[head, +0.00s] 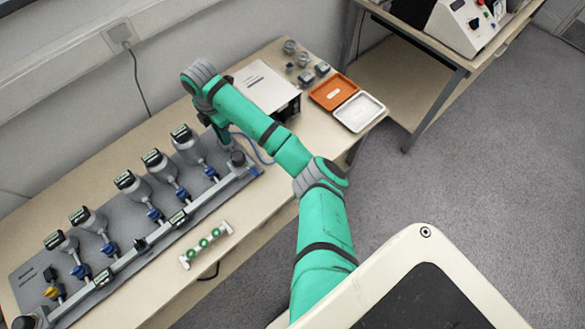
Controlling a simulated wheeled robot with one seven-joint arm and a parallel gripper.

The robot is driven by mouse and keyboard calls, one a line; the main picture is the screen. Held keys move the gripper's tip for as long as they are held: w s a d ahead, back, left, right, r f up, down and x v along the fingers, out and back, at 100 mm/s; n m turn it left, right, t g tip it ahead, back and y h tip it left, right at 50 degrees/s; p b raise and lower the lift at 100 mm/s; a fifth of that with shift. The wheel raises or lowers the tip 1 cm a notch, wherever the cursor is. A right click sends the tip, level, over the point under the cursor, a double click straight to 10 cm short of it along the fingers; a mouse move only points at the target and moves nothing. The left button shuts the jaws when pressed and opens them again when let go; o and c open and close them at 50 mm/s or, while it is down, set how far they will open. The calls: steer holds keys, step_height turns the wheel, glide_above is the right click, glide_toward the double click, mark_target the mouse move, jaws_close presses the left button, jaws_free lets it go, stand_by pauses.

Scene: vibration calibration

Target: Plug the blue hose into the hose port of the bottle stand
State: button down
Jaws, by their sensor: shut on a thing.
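The blue hose (256,151) curves from beside my gripper down to the right end of the bottle stand. My gripper (223,138) points down at the stand's right end, close to the last bottle, and is shut on the hose; its fingertips and the hose's end are mostly hidden by my wrist. The bottle stand (130,252) is a long grey rack with several upturned bottles and blue valves along it. A dark round fitting (238,157) stands at its right end; I cannot tell whether it is the hose port.
A white box (262,86) stands behind my forearm. An orange tray (333,92) and a white tray (359,111) lie at the table's right end. A small rack with green rings (205,244) lies near the front edge.

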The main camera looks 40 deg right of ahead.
steer(key=shift+m, duration=0.5)
steer(key=c, duration=1.5)
jaws_free()
steer(key=shift+c, duration=0.2)
steer(key=shift+r, duration=0.1)
steer(key=shift+r, duration=2.4)
step_height(320, 180, up, 11)
